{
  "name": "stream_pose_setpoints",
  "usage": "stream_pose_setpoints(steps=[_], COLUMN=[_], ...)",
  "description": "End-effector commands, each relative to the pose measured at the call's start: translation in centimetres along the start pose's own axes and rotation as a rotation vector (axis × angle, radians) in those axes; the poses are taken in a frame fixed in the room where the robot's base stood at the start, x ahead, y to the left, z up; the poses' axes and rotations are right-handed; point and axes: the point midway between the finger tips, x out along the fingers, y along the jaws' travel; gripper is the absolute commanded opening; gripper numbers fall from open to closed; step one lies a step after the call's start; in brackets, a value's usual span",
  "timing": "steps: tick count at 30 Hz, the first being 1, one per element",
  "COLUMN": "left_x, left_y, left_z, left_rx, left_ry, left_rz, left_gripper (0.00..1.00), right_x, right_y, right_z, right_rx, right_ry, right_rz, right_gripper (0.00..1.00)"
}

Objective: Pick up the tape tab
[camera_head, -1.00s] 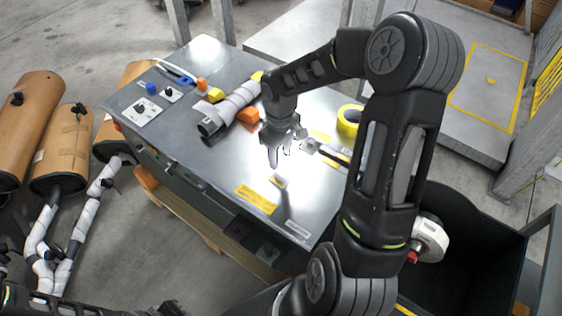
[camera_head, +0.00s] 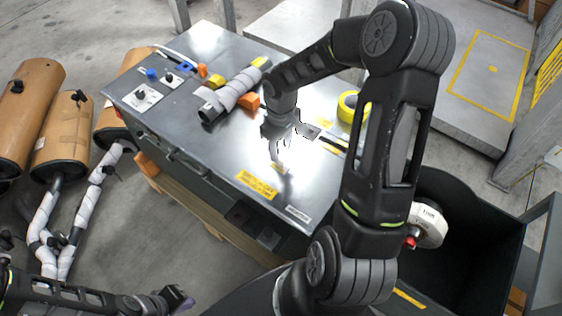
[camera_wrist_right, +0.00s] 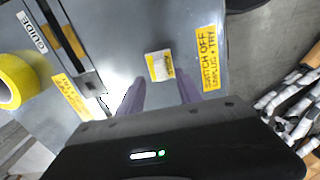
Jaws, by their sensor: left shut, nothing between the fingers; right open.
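The tape tab (camera_wrist_right: 159,66) is a small pale piece with a yellow edge. It lies flat on the grey metal bench top (camera_head: 205,155). In the head view the tab (camera_head: 281,168) shows just below my right gripper (camera_head: 276,160). In the right wrist view my right gripper (camera_wrist_right: 160,90) is open, and the tab lies between and beyond its two fingers, not gripped. My left gripper (camera_head: 180,299) is shut and empty at the bottom left of the head view, away from the bench.
A yellow tape roll (camera_head: 348,106) stands behind my right arm. A wrapped pipe (camera_head: 236,90) and orange blocks (camera_head: 248,102) lie further back. Yellow labels (camera_head: 257,185) are stuck on the bench. A dark bin (camera_head: 465,250) stands at right, brown mufflers (camera_head: 62,140) at left.

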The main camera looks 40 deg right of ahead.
Motion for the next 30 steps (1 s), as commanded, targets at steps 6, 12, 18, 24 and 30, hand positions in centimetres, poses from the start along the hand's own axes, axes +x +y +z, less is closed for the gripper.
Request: stream_pose_setpoints(steps=[6,12,18,24,30], left_x=[-0.6,-0.6,-0.6,-0.6,-0.6], left_y=[0.2,0.2,0.2,0.2,0.2], left_z=[0.0,0.0,0.0,0.0,0.0], left_rx=[0.000,0.000,0.000,0.000,0.000], left_ry=[0.000,-0.001,-0.001,-0.001,-0.001], left_rz=[0.000,0.000,0.000,0.000,0.000], left_gripper=[0.00,0.00,0.00,0.00,0.00], right_x=[3.0,4.7,4.7,4.7,4.7], right_y=[-0.2,-0.2,-0.1,-0.1,-0.1], right_z=[0.3,0.2,0.2,0.2,0.2], right_rx=[0.000,-0.001,0.000,0.000,-0.001], right_ry=[-0.004,-0.001,0.000,0.000,0.000], right_rz=[-0.004,-0.001,0.000,0.000,0.000], right_gripper=[0.42,0.42,0.42,0.42,0.39])
